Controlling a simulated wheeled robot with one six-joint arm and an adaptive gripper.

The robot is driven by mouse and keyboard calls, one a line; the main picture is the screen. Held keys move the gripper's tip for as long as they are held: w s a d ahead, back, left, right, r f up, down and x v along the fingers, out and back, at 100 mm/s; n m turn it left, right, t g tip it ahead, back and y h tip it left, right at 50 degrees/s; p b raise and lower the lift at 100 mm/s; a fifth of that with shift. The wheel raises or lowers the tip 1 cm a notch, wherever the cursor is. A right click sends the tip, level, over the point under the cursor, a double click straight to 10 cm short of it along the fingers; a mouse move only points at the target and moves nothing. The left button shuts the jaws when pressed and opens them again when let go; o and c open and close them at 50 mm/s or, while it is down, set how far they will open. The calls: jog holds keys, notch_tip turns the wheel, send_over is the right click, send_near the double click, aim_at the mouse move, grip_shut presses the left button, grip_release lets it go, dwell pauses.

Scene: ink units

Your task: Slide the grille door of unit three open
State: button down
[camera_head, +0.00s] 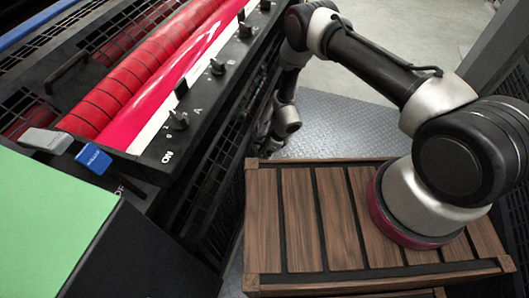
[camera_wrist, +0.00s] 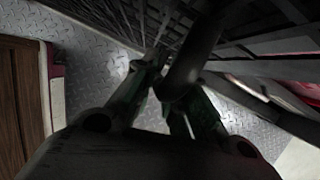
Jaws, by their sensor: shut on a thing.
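My gripper (camera_wrist: 163,104) is shut on a dark round bar handle (camera_wrist: 194,66), which shows between its fingers in the wrist view. Behind the handle is the dark grille door (camera_wrist: 150,18) with its mesh and slats. In the head view the dark grille (camera_head: 205,195) runs down the side of the ink unit, below the knob strip (camera_head: 207,88). My arm reaches down beside that side at the top middle. The fingers and handle are too dark to make out there. No unit number is readable, and I cannot tell how far the door stands open.
The ink unit has red rollers (camera_head: 140,85) on top and a strip with several black knobs. A green panel (camera_head: 50,215) and a blue-tipped lever (camera_head: 93,158) are at left. Metal tread-plate floor (camera_head: 330,125) lies in the gap. Another dark unit (camera_head: 500,60) stands at right.

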jog(key=c, duration=1.5)
grip_release()
jog(key=shift+o, duration=0.2)
jog(key=shift+r, duration=0.1)
jog(key=v, duration=1.2)
